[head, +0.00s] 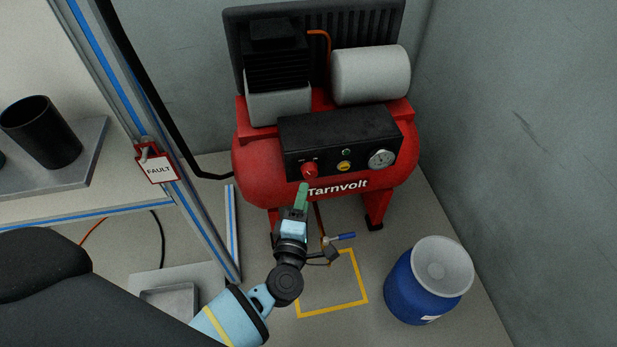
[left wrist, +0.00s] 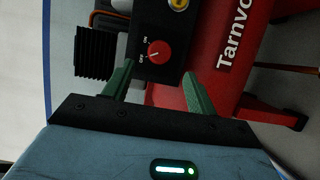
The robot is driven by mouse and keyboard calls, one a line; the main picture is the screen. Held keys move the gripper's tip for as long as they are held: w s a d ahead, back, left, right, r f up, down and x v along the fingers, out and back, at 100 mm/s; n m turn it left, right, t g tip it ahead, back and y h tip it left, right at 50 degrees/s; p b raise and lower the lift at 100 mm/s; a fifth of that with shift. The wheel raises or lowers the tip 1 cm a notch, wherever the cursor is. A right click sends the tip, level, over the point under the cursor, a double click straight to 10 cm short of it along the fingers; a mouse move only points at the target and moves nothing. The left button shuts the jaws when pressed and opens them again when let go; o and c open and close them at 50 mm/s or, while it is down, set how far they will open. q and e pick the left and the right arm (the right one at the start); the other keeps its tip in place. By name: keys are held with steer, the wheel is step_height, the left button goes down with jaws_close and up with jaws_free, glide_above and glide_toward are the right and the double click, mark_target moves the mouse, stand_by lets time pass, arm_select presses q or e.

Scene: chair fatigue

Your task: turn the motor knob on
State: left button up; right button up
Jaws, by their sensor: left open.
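The red motor knob (head: 309,171) sits on the black control panel (head: 362,134) at the front of the red compressor (head: 262,161). In the left wrist view the knob (left wrist: 159,52) shows a pale pointer mark and small white lettering beside it. My left gripper (head: 304,188) is just below and in front of the knob. In the left wrist view its two green fingers (left wrist: 158,82) are spread apart, with the knob beyond and between them. The fingers appear apart from the knob, and nothing is held. My right gripper is out of view.
A yellow button (head: 344,166) and a pressure gauge (head: 382,159) are right of the knob. A blue-handled valve (head: 341,237) hangs below the tank. A blue drum (head: 414,287) stands right. A red FAULT tag (head: 158,167) hangs on the frame post at left.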

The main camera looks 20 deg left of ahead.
mark_target(309, 175)
arm_select(q)
steer(key=b+x, duration=0.1)
steer(key=x, duration=0.5)
steer(key=shift+w, duration=0.45)
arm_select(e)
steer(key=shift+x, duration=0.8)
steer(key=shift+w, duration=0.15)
